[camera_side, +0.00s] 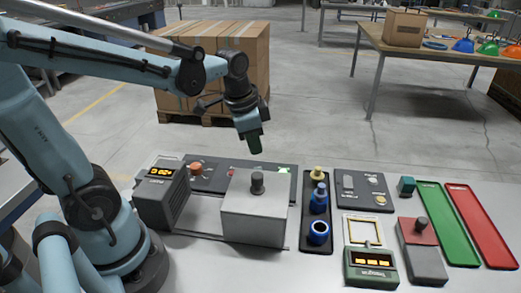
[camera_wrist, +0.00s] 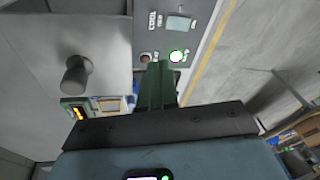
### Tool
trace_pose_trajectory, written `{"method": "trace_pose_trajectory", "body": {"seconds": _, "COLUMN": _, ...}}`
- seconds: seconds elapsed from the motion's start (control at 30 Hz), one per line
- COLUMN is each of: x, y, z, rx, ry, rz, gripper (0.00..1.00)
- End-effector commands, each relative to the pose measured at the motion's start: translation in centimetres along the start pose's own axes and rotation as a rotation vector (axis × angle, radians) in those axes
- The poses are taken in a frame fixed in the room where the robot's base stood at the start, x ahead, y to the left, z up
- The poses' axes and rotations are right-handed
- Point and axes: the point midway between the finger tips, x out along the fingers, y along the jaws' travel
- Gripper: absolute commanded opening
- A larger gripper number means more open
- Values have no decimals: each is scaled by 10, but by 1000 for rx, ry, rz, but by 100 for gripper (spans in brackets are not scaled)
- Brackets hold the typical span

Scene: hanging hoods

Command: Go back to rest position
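My gripper (camera_side: 254,143) is high above the back of the table, pointing down, clear of everything. Its dark green fingers (camera_wrist: 157,88) look closed together with nothing held between them. A grey box-shaped hood (camera_side: 253,217) with a dark knob (camera_side: 257,183) on top stands on the table, in front of and below my gripper. The hood also shows at the upper left of the wrist view (camera_wrist: 60,30), with its knob (camera_wrist: 77,72). What is under the hood is hidden.
A dark display box (camera_side: 162,197) stands left of the hood. To the right are a tray with blue parts (camera_side: 318,205), a green display box (camera_side: 371,267), a red-topped grey block (camera_side: 420,250), and green (camera_side: 447,225) and red (camera_side: 482,225) trays. Stacked cartons (camera_side: 215,65) stand behind.

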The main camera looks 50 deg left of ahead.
Motion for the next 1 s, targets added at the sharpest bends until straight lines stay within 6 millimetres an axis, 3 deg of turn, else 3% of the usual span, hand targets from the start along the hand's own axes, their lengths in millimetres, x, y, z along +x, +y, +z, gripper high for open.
{"method": "trace_pose_trajectory", "body": {"seconds": 0.4, "x": -23, "y": 44, "z": 13, "rx": -392, "ry": 308, "rz": -63, "gripper": 0}}
{"method": "trace_pose_trajectory", "body": {"seconds": 1.0, "x": -24, "y": 50, "z": 14, "rx": -463, "ry": 365, "rz": -56, "gripper": 0}}
